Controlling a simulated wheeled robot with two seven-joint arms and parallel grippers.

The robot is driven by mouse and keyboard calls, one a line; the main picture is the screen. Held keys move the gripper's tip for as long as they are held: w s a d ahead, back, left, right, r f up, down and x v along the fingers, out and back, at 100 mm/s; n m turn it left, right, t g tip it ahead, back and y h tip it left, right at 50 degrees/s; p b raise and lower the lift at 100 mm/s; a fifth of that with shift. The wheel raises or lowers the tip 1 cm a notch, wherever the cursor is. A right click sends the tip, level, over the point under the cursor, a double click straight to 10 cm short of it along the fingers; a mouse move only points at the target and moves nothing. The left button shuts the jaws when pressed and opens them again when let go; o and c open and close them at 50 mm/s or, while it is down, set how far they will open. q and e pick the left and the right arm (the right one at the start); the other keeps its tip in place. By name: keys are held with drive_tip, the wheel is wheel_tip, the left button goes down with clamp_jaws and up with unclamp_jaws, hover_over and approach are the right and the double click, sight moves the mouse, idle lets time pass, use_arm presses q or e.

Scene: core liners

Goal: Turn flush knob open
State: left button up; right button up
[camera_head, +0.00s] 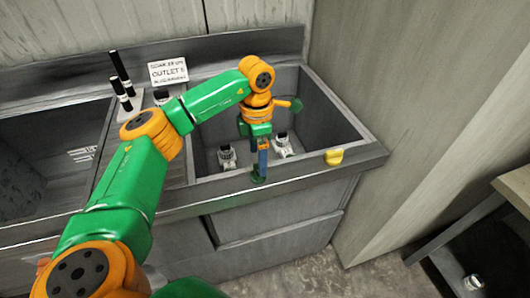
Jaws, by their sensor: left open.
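Which part is the flush knob I cannot tell for sure. A yellow knob-like piece (334,157) sits on the front right rim of the right sink basin. Two white fittings with dark tops, one at the left (227,157) and one at the right (283,145), stand on the basin floor. My left gripper (260,170) is open and points down at the basin's front rim, left of the yellow piece and apart from it. Whether it touches the rim is unclear. My right gripper is out of view.
A steel sink counter (200,199) holds the basins. Tall black-and-white fittings (122,80) and a white sign reading "OUTLET" (168,71) stand at the back left. A wall (425,100) closes the right side. A low table (515,188) stands at far right.

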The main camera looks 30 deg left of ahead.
sight(257, 170)
use_arm(q)
drive_tip(key=f, duration=0.1)
drive_tip(key=s+f, duration=0.1)
drive_tip(key=f, duration=0.1)
drive_tip(key=shift+s+d+f+p, duration=0.15)
drive_tip(key=shift+p, duration=0.2)
drive_tip(key=shift+f, duration=0.25)
drive_tip(key=shift+w, duration=0.25)
drive_tip(key=shift+c, duration=0.2)
drive_tip(key=c, duration=0.3)
clamp_jaws()
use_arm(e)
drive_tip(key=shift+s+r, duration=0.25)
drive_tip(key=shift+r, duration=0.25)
